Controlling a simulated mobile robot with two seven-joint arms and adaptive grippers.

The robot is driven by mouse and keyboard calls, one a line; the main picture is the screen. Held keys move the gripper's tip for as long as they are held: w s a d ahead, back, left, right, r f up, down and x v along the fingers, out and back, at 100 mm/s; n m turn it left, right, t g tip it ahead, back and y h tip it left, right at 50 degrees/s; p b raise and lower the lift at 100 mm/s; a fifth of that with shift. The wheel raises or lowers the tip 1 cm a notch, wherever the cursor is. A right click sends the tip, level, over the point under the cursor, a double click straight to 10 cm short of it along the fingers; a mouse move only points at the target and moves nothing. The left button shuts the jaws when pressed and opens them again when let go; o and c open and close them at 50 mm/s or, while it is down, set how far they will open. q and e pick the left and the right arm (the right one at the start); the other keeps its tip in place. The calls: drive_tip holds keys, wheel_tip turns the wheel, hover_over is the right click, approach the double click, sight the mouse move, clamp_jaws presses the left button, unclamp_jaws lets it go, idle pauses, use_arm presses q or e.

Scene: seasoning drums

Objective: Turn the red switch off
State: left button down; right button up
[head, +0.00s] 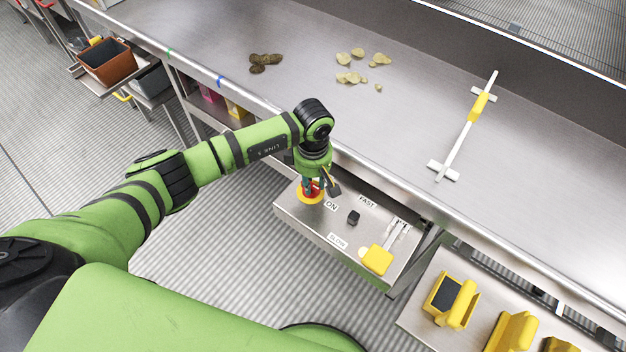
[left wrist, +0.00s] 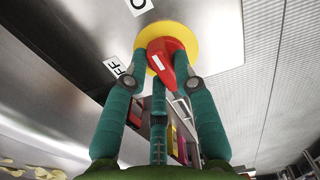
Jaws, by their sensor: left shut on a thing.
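The red switch (head: 312,194) sits on a yellow round plate (head: 302,199) at the left end of a metal control box (head: 300,217). An ON label (head: 331,206) is right of it in the head view. My left gripper (head: 320,184) is over the switch. In the left wrist view its teal fingers (left wrist: 163,78) are closed around the red switch (left wrist: 165,60), which has a white mark. An OFF label (left wrist: 117,67) shows left of the plate, and a partly cut-off label is above. I cannot tell the switch's exact setting. My right gripper is out of view.
The box also carries a black knob (head: 353,217), FAST and SLOW labels and a yellow slider handle (head: 377,260). The metal table (head: 400,125) edge runs close behind my left wrist. Yellow parts (head: 455,300) stand on a lower surface at right.

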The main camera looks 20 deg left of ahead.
use_arm(q)
drive_tip(key=n+b, duration=0.2)
drive_tip(key=n, duration=0.2)
drive_tip(key=shift+w+a+f+b, duration=0.1)
drive_tip(key=shift+f+b, duration=0.05)
drive_tip(key=shift+b, duration=0.15)
drive_tip(key=n+b, duration=0.2)
drive_tip(key=n, duration=0.2)
drive_tip(key=shift+a+n, duration=0.1)
drive_tip(key=shift+n, duration=0.3)
drive_tip(key=n+b, duration=0.1)
drive_tip(key=n, duration=0.3)
drive_tip(key=shift+a+n+b, duration=0.15)
drive_tip(key=shift+n+b, duration=0.15)
drive_tip(key=shift+a+n+b, duration=0.1)
drive_tip(key=shift+n+b, duration=0.4)
drive_tip(key=shift+n, duration=1.5)
drive_tip(key=c, duration=1)
unclamp_jaws()
